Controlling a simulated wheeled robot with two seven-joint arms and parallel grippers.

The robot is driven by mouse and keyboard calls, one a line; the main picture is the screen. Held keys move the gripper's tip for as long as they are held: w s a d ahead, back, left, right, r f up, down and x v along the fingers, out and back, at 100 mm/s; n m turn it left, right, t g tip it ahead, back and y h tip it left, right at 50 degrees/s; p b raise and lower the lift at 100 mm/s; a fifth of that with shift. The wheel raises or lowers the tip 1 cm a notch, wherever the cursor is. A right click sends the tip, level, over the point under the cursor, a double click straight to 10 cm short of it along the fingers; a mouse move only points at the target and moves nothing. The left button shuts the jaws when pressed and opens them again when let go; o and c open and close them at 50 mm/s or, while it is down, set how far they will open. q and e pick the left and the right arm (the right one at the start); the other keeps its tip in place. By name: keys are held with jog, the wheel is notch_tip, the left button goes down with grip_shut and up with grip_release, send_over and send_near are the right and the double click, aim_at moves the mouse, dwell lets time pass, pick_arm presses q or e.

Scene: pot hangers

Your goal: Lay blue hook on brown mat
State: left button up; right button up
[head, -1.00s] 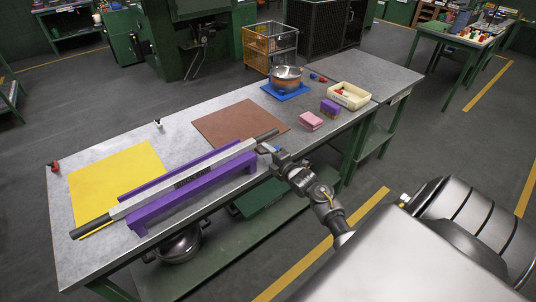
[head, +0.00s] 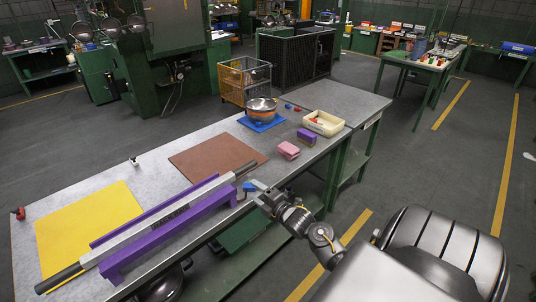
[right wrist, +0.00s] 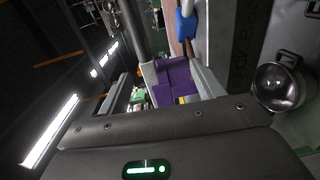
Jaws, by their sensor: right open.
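The brown mat (head: 212,158) lies flat on the grey table, behind the right end of the bar, and its top is bare. A small blue piece (head: 249,186), which looks like the blue hook, shows near the dark right end of the bar, close to my right gripper (head: 257,190). A blue piece also shows at the top of the right wrist view (right wrist: 186,27). My right gripper is open, at the table's front edge. Whether the blue piece touches the bar or the fingers I cannot tell. My left gripper is not in view.
A long silver bar (head: 165,222) rests along a purple rack (head: 175,236). A yellow mat (head: 85,222) lies left. A bowl on a blue mat (head: 262,124), pink (head: 288,150) and purple (head: 306,136) blocks and a cream bin (head: 324,123) stand right.

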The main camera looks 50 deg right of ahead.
jog(key=s, duration=0.6)
jog(key=shift+r+b, duration=0.3)
jog(key=shift+b, duration=0.1)
jog(key=shift+a, duration=0.1)
jog(key=s+a+f+m+g, duration=0.1)
jog(key=s+f+m+g, duration=0.2)
jog(key=f, duration=0.7)
jog(key=s+a+f+m+g, duration=0.15)
jog(key=s+f+m, duration=0.35)
jog(key=f, duration=0.5)
jog(key=s+f+m+g, duration=0.25)
jog(key=f+m, duration=0.25)
jog(key=f, duration=0.5)
jog(key=s+a+f+g, duration=0.3)
jog(key=s+a+f, duration=0.2)
jog(key=s, duration=0.5)
jog(key=s+a+f+m+g, duration=0.1)
jog(key=s+a+f+g, duration=0.2)
jog(key=s, duration=0.7)
jog(key=s+a+f+m+g, duration=0.1)
jog(key=s+a+f+g, duration=0.2)
jog(key=s+a+f, duration=0.4)
jog(key=s+f, duration=0.4)
jog(key=shift+a+y, duration=0.2)
jog(key=shift+y, duration=0.1)
